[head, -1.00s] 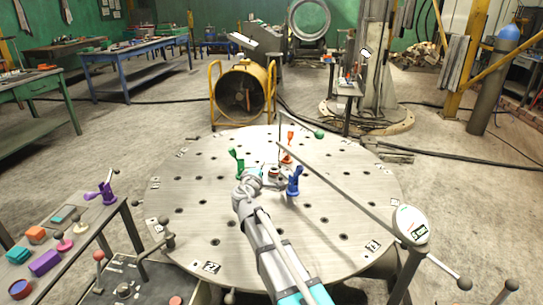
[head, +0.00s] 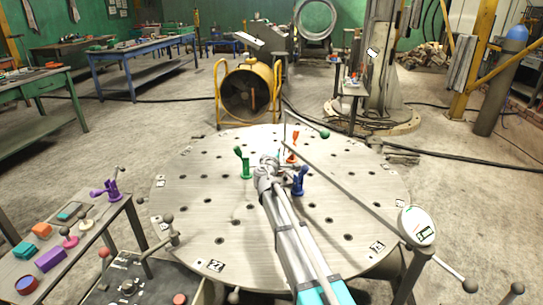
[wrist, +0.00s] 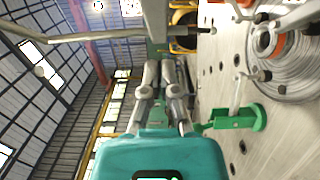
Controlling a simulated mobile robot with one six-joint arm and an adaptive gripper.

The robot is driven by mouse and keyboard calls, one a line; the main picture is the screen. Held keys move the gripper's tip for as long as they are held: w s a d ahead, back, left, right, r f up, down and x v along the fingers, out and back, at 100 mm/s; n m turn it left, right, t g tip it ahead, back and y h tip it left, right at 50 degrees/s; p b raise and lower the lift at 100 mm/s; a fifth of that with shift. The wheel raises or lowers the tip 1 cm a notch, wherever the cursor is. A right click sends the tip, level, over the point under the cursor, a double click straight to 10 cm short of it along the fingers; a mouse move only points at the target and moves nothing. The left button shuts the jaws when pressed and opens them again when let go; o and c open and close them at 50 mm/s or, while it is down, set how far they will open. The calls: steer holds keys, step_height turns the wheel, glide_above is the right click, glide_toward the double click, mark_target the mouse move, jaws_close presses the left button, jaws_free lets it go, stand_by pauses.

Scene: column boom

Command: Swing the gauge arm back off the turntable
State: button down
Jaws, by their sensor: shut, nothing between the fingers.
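The gauge arm (head: 345,182) is a long thin grey rod. My gripper (head: 268,162) is low over the turntable's middle, left of the gauge arm's far end. In the wrist view my gripper (wrist: 160,82) is shut and empty. A grey bar (wrist: 90,36) crosses beyond it; I cannot tell whether it is the gauge arm.
Green (head: 244,165), blue (head: 299,182) and orange (head: 292,148) clamps stand around the turntable's middle, close to my gripper. A side table (head: 75,245) with coloured pieces is at left. Ball-ended rods (head: 470,285) extend beyond the dial. A yellow-framed fan (head: 248,92) stands behind.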

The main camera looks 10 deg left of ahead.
steer(key=shift+w+d, duration=0.6)
steer(key=shift+d, duration=0.2)
steer(key=shift+w, duration=0.1)
